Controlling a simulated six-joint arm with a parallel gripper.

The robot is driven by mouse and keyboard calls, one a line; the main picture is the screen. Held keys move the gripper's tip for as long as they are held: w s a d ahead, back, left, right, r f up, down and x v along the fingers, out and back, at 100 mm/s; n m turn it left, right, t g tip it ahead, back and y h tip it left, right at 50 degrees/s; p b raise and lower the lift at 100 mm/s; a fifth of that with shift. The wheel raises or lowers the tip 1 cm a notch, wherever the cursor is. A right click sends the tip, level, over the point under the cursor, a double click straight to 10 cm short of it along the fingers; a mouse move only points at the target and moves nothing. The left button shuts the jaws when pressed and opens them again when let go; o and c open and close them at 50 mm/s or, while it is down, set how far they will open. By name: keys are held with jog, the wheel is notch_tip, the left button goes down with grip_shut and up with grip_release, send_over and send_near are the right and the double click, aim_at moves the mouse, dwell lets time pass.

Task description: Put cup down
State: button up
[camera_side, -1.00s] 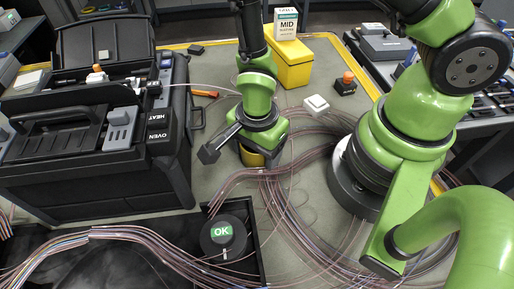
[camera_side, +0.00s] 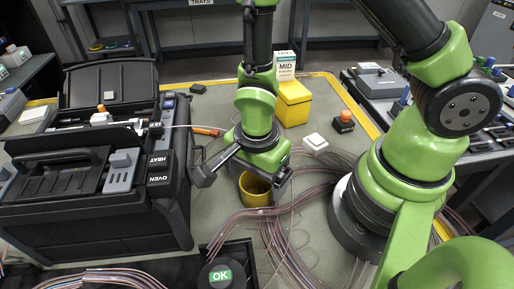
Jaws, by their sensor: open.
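My gripper (camera_side: 241,183) is directly over and around the cup. One dark jaw is to the cup's left and the other is by its right side. The jaws are spread apart. The gripper body hides the cup's back edge, and I cannot tell whether a jaw touches it.
A black splicer case (camera_side: 95,185) stands at left. A yellow box (camera_side: 293,104) with a white carton (camera_side: 285,65) is behind. A white square piece (camera_side: 315,143) and an orange-topped button box (camera_side: 343,122) are at right. Cable bundles (camera_side: 285,225) cover the surface in front.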

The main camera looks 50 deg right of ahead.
jog(key=d+r+n+t+y, duration=0.1)
jog(key=d+r+n+t, duration=0.15)
jog(key=r, duration=0.65)
jog(key=d+r+n+t, duration=0.1)
jog(key=r+n, duration=0.2)
jog(key=r, duration=0.6)
jog(key=s+d+r+n+t+y, duration=0.1)
jog(key=s+d+r+n+t, duration=0.1)
jog(key=s+r+n, duration=0.4)
notch_tip(320, 180, up, 2)
jog(key=shift+s+d+r+n+t, duration=0.2)
jog(key=shift+s+d+n+t, duration=0.15)
jog(key=shift+n+t, duration=0.7)
